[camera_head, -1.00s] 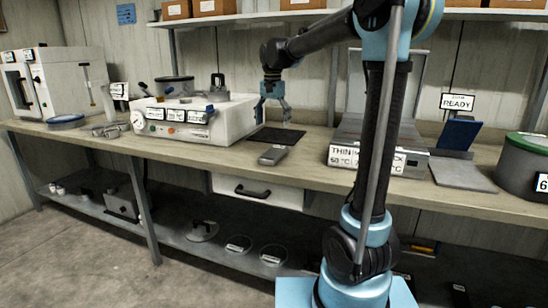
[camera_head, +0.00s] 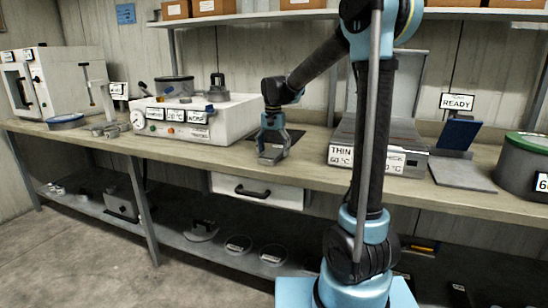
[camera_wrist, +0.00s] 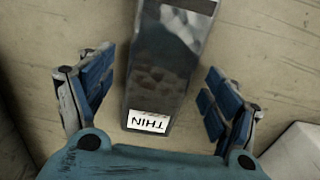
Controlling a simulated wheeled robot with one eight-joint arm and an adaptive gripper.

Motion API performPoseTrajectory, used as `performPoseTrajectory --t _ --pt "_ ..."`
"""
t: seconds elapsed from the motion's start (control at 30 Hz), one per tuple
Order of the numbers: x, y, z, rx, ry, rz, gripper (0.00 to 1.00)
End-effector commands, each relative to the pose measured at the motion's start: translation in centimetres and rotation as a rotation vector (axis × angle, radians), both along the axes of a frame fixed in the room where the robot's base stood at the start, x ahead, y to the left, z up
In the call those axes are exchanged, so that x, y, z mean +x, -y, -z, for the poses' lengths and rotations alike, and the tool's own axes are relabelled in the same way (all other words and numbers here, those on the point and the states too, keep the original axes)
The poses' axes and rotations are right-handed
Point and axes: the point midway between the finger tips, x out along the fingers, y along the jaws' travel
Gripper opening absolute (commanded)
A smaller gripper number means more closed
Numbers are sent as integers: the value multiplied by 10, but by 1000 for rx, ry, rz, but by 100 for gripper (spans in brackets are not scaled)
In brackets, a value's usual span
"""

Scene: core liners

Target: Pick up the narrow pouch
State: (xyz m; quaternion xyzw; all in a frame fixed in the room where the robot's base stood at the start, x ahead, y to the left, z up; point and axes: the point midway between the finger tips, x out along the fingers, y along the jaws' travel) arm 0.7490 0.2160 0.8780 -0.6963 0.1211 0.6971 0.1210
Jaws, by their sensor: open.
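The narrow pouch (camera_wrist: 160,75) shows in the wrist view as a dark, partly clear long pouch with a white label reading THIN, lying on the wooden bench. It holds greyish lumps. Its far end runs out of the top of that view. My gripper (camera_wrist: 158,95) is open, with one blue-padded finger on each side of the pouch and a gap on both sides. In the head view my gripper (camera_head: 272,150) is low over the bench and the pouch (camera_head: 268,160) shows only in part beneath it.
A dark mat (camera_head: 293,137) lies behind my gripper. A white instrument box (camera_head: 228,117) stands close on the left. A hot plate with a THIN label (camera_head: 410,165) stands on the right. Bare bench (camera_head: 310,170) lies between, and a drawer (camera_head: 255,190) hangs below the edge.

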Motion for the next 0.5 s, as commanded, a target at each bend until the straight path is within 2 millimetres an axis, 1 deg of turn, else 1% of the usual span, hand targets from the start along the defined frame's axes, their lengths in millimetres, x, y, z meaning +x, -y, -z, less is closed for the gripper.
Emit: performPoseTrajectory --t 0.1,0.3,0.33,0.37,0.4,0.47,0.5 --pt "0 0 6 0 0 0 82" --pt "0 0 6 0 0 -1 82" --pt "0 0 6 0 0 -1 79" --pt "0 0 6 0 0 -1 73" --pt "0 0 6 0 0 -1 64" --pt "0 -1 6 0 0 -1 50" --pt "0 -1 6 0 0 -1 41"
